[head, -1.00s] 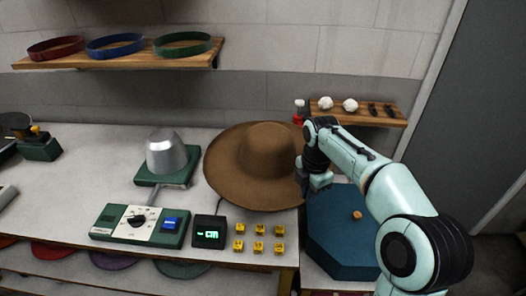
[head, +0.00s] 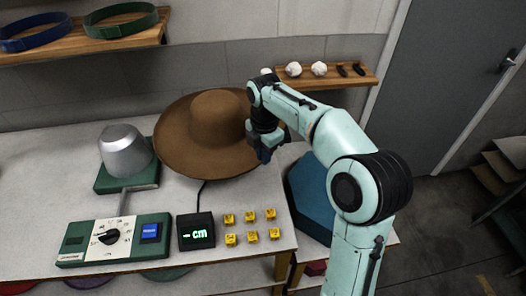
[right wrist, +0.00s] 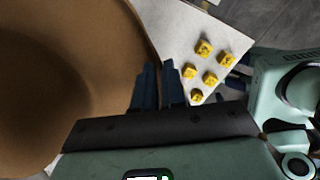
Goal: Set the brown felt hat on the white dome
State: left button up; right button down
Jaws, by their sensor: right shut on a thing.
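The brown felt hat (head: 218,128) is crown up at the back of the bench, its wide brim spread out. It fills the left of the right wrist view (right wrist: 60,90). The dome (head: 124,150) looks silver-grey. It stands bare on a green base to the left of the hat, close to the brim's left edge. My right gripper (head: 265,153) is at the brim's right edge. In the right wrist view its dark blue fingers (right wrist: 159,85) are close together, shut on the brim edge. I cannot tell whether the hat is lifted. My left gripper is not in view.
A green dial panel (head: 112,242), a readout box (head: 195,231) and several yellow blocks (head: 252,226) are along the bench's front. A blue block-like stand (head: 309,200) is right of the bench. A small shelf (head: 335,80) is behind my right arm.

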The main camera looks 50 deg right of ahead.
jog(key=shift+f+b, duration=3.35)
jog(key=shift+f, duration=1.15)
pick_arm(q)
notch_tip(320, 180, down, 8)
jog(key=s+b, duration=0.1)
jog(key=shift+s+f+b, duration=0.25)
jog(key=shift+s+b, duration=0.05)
pick_arm(e)
jog(key=shift+f, duration=1.3)
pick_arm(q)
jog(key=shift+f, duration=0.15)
pick_arm(e)
jog(key=shift+f, duration=0.3)
jog(key=c, duration=1.1)
grip_release()
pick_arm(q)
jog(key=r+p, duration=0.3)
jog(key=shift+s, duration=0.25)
pick_arm(e)
notch_tip(320, 180, up, 13)
jog(key=shift+r, duration=0.2)
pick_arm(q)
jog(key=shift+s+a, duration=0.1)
pick_arm(e)
jog(key=shift+s, duration=0.1)
